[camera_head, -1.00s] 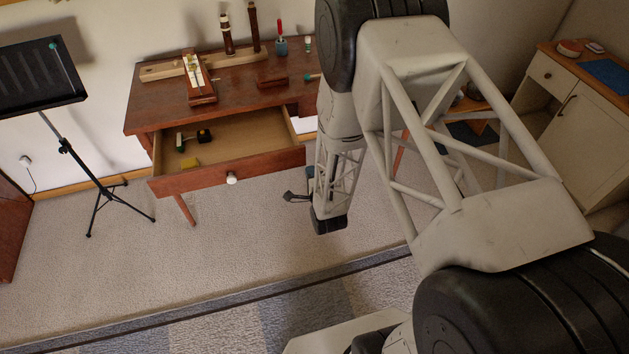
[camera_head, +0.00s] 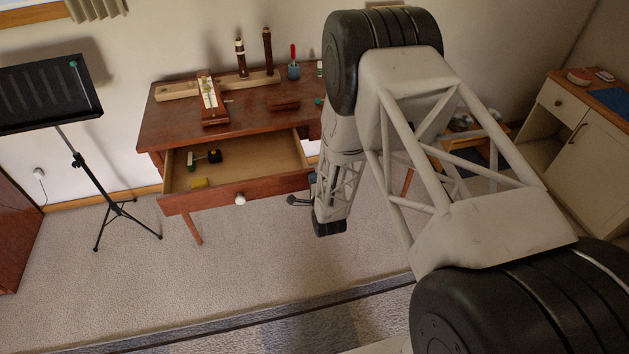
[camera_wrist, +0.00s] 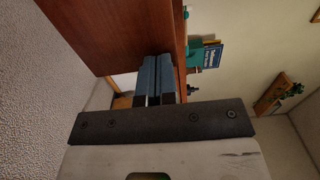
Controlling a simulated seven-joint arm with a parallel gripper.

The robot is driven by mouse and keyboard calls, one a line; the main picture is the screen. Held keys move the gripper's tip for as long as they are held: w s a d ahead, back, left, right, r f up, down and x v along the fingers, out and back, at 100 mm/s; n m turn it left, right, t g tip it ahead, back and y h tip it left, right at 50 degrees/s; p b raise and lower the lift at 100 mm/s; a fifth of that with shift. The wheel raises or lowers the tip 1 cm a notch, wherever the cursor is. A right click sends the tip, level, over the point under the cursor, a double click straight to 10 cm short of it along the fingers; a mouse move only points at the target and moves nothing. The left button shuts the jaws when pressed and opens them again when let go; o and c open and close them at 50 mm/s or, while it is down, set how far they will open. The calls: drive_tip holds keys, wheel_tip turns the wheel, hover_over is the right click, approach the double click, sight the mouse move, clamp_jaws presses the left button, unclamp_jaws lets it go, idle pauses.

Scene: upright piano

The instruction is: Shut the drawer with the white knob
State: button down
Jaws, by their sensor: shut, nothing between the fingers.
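The reddish-brown desk (camera_head: 235,117) stands against the wall with its drawer (camera_head: 200,200) pulled well out. The drawer front carries a round white knob (camera_head: 240,199). My gripper (camera_head: 294,200) is low in front of the drawer, to the right of the knob, near the front's right end. In the wrist view its fingers (camera_wrist: 158,78) are shut and empty, pointing at reddish-brown wood (camera_wrist: 95,30). Contact cannot be told. The knob does not show in the wrist view.
A black music stand (camera_head: 78,155) is left of the desk. Wooden instruments and a blue cup (camera_head: 293,71) stand on the desktop. A pale cabinet (camera_head: 562,135) is at the right. Carpet (camera_head: 200,270) in front of the drawer is clear.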

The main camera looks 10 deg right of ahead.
drive_tip(key=shift+w, duration=0.1)
drive_tip(key=w, duration=2.7)
drive_tip(key=shift+r, duration=0.15)
drive_tip(key=shift+s, duration=0.15)
drive_tip(key=s, duration=1.4)
drive_tip(key=shift+s, duration=0.3)
